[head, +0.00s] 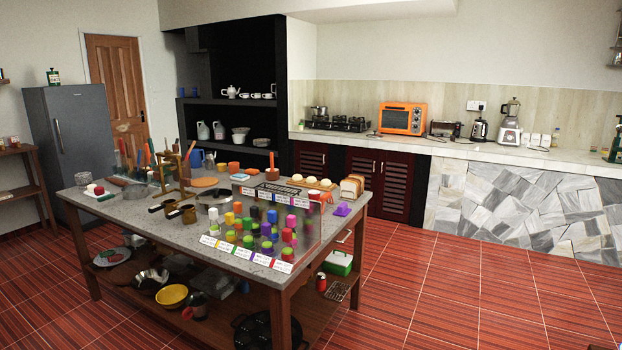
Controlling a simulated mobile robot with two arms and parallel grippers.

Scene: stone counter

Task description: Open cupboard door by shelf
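A dark red louvered cupboard door (311,156) is set under the back counter, right beside the tall black shelf unit (278,62). It looks shut, and its lower part is hidden behind the stone-topped table and the things on it. Farther right, past a dark gap, are two more louvered cupboard doors, a left one (361,166) and a right one (397,187); both look shut. Handles are too small to make out. Neither of my grippers is in view.
A large stone-topped table (150,232), crowded with coloured jars, bread and utensils, stands between me and the cupboards. A green-and-white box (337,263) is near its right end. The red tiled floor (450,270) to the right is clear. A grey fridge (75,130) stands left.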

